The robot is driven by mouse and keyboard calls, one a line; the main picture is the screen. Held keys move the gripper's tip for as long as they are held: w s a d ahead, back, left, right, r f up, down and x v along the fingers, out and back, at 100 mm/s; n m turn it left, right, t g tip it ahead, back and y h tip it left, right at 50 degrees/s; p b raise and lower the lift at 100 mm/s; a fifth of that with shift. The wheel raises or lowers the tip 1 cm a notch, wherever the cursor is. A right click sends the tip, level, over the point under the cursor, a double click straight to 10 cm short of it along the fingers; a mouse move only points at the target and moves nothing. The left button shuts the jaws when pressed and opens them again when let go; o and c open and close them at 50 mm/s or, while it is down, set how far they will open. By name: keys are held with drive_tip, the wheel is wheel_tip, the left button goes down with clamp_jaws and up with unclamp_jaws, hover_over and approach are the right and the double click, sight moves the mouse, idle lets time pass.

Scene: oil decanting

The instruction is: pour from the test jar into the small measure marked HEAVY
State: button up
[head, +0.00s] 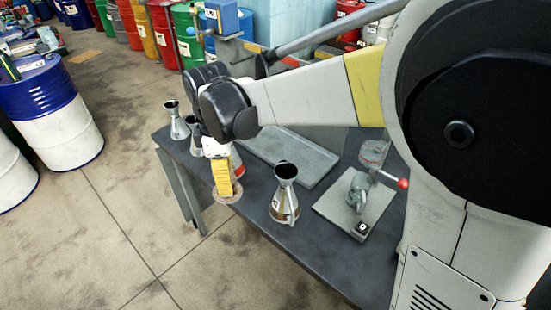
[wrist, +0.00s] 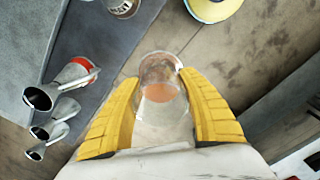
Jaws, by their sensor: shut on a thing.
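My gripper (head: 224,178) has its yellow fingers closed around the clear test jar (wrist: 160,100), which holds orange-brown liquid. In the head view only the jar's round end (head: 228,196) shows below the fingers, near the table's front edge. In the wrist view bare floor shows behind the jar. Several metal measures with funnel-like mouths stand on the table. The largest measure (head: 285,190) is to the right of my gripper. Smaller ones (head: 175,121) stand behind and left of it. In the wrist view one measure (wrist: 72,76) has a red mark.
The dark table (head: 315,235) holds a grey flat tray (head: 285,160) and a grey base plate (head: 352,212) carrying a device with a red-knobbed lever (head: 402,184). A blue and white drum (head: 52,110) stands at the left. The floor (head: 120,215) in front is clear.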

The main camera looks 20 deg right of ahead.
drive_tip(key=w+d+f+m, duration=0.8)
drive_tip(key=w+f+m, duration=0.2)
drive_tip(key=m, duration=0.7)
drive_tip(key=shift+w+d, duration=0.4)
drive_tip(key=shift+w, duration=0.1)
drive_tip(key=s+d+r+t+y, duration=0.2)
drive_tip(key=d+r+t+y, duration=0.1)
drive_tip(key=r+t+y, duration=0.3)
drive_tip(key=shift+s+d+r+y, duration=0.35)
drive_tip(key=shift+r+y, duration=0.7)
drive_tip(key=shift+y, duration=0.85)
